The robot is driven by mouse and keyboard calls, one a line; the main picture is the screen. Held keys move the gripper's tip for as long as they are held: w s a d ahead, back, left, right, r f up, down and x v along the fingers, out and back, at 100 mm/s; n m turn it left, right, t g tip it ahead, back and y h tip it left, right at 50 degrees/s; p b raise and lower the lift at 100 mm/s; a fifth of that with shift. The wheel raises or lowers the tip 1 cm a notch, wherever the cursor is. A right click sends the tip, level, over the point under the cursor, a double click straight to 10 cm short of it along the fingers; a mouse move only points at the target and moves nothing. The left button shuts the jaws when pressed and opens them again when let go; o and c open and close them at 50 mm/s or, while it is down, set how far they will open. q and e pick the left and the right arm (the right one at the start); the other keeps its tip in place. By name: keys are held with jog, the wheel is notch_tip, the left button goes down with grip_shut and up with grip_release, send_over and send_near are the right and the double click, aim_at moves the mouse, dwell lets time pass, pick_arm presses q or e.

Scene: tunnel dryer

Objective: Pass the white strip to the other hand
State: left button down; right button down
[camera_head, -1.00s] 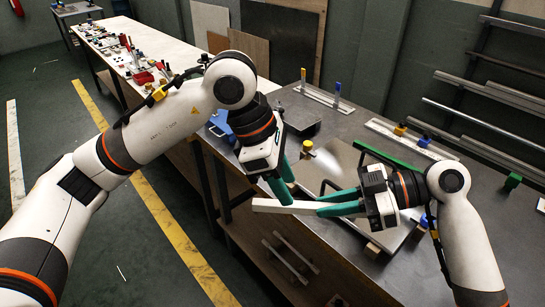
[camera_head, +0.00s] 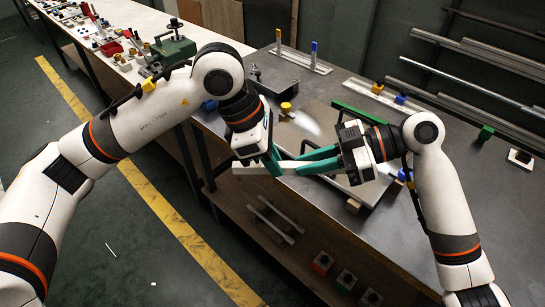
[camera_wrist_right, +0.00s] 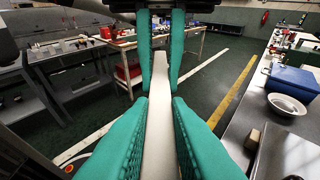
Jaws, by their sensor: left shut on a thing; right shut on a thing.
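The white strip (camera_head: 248,169) is held level between my two grippers, above the front edge of the grey bench. My left gripper (camera_head: 275,165) comes down from above and is shut on the strip near its middle. My right gripper (camera_head: 305,162) reaches in from the right and is shut on the strip's right part. In the right wrist view the strip (camera_wrist_right: 158,135) runs lengthwise away between the teal fingers of my right gripper (camera_wrist_right: 160,110). The left gripper's teal fingers (camera_wrist_right: 161,50) straddle it farther out.
The grey bench (camera_head: 500,215) carries a metal plate with a yellow knob (camera_head: 286,107), a green bar (camera_head: 362,115) and a green block (camera_head: 486,132). Metal rails (camera_head: 480,65) line the back wall. A lower shelf holds two bars (camera_head: 275,220) and several small blocks.

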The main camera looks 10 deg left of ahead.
jog(key=c, duration=1.3)
grip_release()
